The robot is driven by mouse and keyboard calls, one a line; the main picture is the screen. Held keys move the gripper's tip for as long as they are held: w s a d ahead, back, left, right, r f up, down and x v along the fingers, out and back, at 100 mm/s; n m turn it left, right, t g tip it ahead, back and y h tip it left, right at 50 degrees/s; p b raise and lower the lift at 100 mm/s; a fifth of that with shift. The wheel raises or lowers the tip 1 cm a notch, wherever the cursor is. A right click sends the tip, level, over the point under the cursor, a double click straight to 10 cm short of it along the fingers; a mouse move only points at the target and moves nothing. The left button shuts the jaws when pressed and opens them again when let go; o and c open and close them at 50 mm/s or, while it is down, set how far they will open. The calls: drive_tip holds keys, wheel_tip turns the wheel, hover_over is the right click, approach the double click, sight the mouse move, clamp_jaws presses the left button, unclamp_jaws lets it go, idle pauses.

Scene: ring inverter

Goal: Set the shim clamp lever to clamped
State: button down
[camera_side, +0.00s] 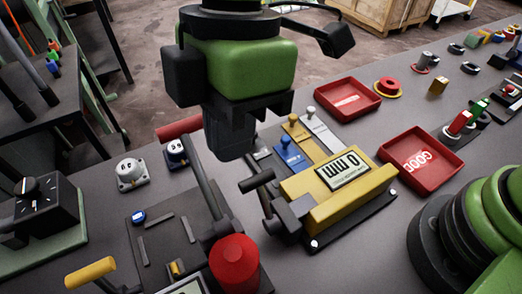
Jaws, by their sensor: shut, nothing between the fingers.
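The shim fixture is a yellow block (345,205) on a dark base, with a display reading "0 mm". A short lever with a black grip (257,180) stands at its left end and appears to be the shim clamp lever. Its set position cannot be told from here. Blue, yellow and white shim strips (318,130) with knobs lie behind the block. My gripper (231,156) points down, shut and empty, above and behind the black grip, apparently apart from it. Its fingertips are hard to make out.
A long lever with a red grip (180,128) rises close left of my gripper. A red knob (235,262) and a yellow-handled lever (90,272) stand in front. Red trays (428,183) lie to the right.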

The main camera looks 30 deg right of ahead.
drive_tip(key=s+a+r+t+y, duration=0.3)
drive_tip(key=a+r+t+y, duration=0.1)
drive_tip(key=a+r+y, duration=0.35)
drive_tip(key=s+d+f+m+t+h, duration=0.1)
drive_tip(key=s+d+f+m+h, duration=0.15)
drive_tip(key=d, duration=0.35)
drive_tip(key=s+d+f+m+t+h, duration=0.1)
drive_tip(key=s+d+f+h, duration=0.1)
drive_tip(key=d+f+h, duration=0.35)
drive_tip(key=y, duration=0.1)
hover_over(267, 201)
drive_tip(key=shift+f, duration=4.7)
